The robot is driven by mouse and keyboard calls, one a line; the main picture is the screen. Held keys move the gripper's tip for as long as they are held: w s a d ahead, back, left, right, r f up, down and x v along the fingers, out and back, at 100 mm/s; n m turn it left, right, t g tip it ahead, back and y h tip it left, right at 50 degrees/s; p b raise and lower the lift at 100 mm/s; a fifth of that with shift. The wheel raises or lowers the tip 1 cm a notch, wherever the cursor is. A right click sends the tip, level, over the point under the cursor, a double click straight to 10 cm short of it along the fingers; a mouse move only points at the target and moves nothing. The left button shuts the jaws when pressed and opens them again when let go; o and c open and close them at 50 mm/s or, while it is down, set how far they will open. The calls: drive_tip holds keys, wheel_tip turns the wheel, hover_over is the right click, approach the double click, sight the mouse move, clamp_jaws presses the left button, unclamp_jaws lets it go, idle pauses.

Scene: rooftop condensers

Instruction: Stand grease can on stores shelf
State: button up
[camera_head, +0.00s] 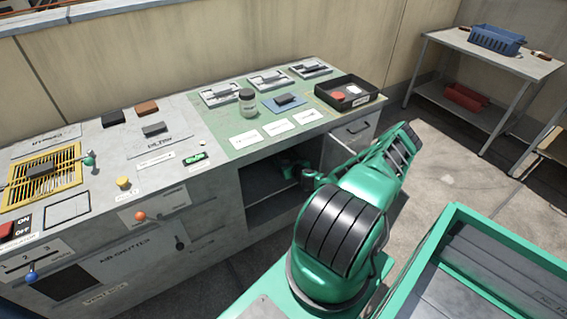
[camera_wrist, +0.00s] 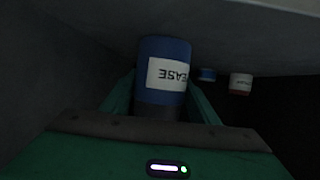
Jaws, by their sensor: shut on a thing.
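The grease can (camera_wrist: 163,75) is blue with a white label reading GREASE, which appears upside down in the wrist view. My gripper (camera_wrist: 160,100) is shut on it, with a green finger on each side of the can. The space around it is dark. In the head view my arm reaches into the open compartment (camera_head: 262,190) under the bench, and my gripper (camera_head: 300,172) is partly hidden there. The can cannot be made out in the head view. I cannot tell whether the can touches a surface.
Behind the can are a small blue item (camera_wrist: 207,74) and a white-labelled can with a red edge (camera_wrist: 240,84). The bench top (camera_head: 225,150) holds a jar (camera_head: 247,101), several trays and a black bin (camera_head: 348,93).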

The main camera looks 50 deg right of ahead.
drive_tip(key=o, duration=1.3)
drive_tip(key=v, duration=1.2)
drive_tip(key=shift+s, duration=0.1)
